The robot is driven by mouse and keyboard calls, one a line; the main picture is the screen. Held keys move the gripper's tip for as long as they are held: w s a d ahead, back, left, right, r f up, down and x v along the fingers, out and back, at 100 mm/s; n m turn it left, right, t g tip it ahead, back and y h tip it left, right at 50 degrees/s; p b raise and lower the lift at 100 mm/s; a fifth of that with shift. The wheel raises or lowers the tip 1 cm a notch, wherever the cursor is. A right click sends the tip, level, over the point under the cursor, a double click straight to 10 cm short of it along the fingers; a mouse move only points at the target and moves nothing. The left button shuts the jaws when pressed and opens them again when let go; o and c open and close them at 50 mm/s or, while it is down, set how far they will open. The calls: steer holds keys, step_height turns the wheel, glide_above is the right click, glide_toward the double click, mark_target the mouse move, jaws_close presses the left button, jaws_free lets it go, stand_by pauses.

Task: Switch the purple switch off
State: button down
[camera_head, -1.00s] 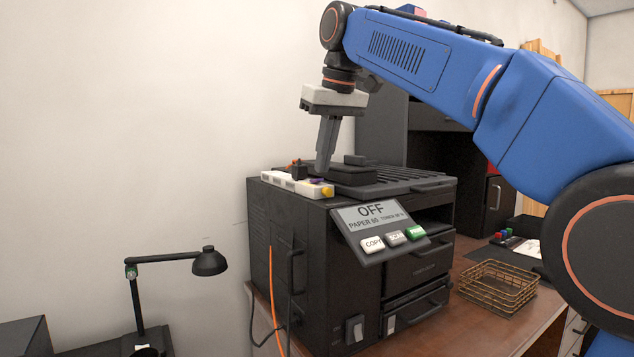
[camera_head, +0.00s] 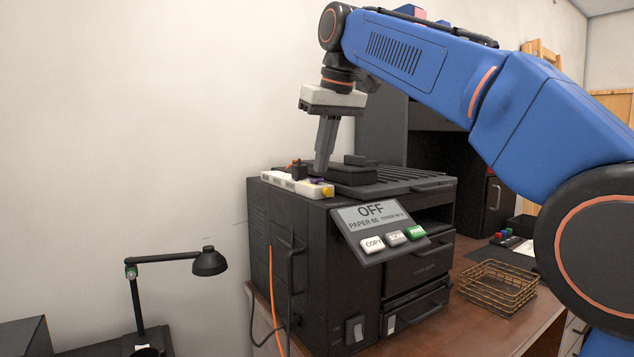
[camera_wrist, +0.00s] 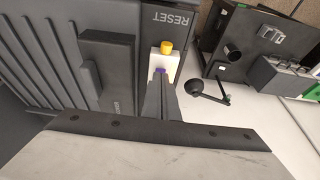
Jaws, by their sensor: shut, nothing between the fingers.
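My gripper (camera_head: 321,170) is shut and empty, pointing down at the strip's near end beside the switch. In the wrist view my gripper (camera_wrist: 160,82) covers much of the strip. I cannot tell whether the fingertips touch the switch or which way it is set.
A yellow button (camera_head: 327,192) sits at the strip's end. A black plug (camera_head: 299,170) stands in the strip. The black printer (camera_head: 325,265) has a panel (camera_head: 375,225) reading OFF. A wire basket (camera_head: 497,287) stands right on the desk, and a lamp (camera_head: 208,262) at left.

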mark_target(321, 179)
steer(key=shift+w+a, duration=0.2)
steer(key=shift+w, duration=0.05)
steer(key=shift+f, duration=0.9)
stand_by(0.6)
steer(key=shift+r, duration=0.1)
steer(key=shift+r, duration=1)
steer(key=shift+r, duration=2)
